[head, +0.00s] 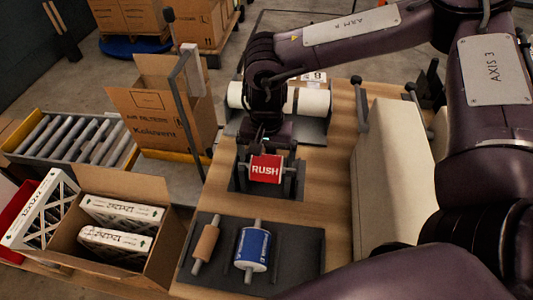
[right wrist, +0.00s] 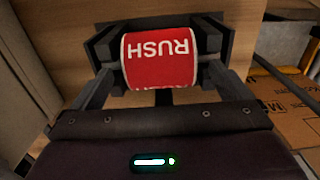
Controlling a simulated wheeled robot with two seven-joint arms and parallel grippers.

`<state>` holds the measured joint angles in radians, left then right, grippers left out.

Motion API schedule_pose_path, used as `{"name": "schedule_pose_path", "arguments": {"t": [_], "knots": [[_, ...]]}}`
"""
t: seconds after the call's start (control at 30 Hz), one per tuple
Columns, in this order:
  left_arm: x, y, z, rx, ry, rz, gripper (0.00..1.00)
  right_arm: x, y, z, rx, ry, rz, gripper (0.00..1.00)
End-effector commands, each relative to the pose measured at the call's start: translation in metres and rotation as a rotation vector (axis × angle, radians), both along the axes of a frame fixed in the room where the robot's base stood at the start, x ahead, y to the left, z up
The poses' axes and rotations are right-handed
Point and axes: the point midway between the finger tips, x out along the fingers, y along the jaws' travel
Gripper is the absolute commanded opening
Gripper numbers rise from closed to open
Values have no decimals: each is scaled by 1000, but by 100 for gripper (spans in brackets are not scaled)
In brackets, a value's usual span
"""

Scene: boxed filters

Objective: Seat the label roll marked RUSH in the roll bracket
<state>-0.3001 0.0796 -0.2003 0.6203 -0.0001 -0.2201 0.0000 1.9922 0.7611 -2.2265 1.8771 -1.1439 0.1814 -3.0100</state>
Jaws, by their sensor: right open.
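The red label roll marked RUSH (head: 265,169) sits level between the uprights of the dark roll bracket (head: 240,183) on the wooden bench. In the right wrist view the roll (right wrist: 159,58) shows its lettering upside down, with dark bracket parts (right wrist: 105,42) at its ends. My right gripper (head: 266,163) is above the bracket, fingers pointing down. Its open fingers (right wrist: 160,78) stand at either end of the roll, apart from its red face. Whether the spindle ends rest fully in the bracket is hidden. My left gripper is not in view.
A dark tray (head: 308,262) holds a blue roll (head: 253,248) and a narrow brown roll (head: 205,243). A cream machine housing (head: 385,170) stands right of the bracket. White rolls (head: 312,102) lie behind my gripper. An open carton of filters (head: 70,246) is at left.

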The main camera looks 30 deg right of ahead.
Motion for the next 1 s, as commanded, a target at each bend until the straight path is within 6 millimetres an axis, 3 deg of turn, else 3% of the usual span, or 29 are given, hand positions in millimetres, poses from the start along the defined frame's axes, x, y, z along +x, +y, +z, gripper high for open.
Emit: {"name": "schedule_pose_path", "arguments": {"t": [0.17, 0.6, 1.0], "knots": [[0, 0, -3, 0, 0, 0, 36, 0, 0, 6, 0, 0, 0, 98], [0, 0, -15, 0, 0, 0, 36, 0, 0, 72, -1, -3, 1, 98], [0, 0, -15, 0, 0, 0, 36, 0, 0, 78, -1, 1, 0, 98]]}}
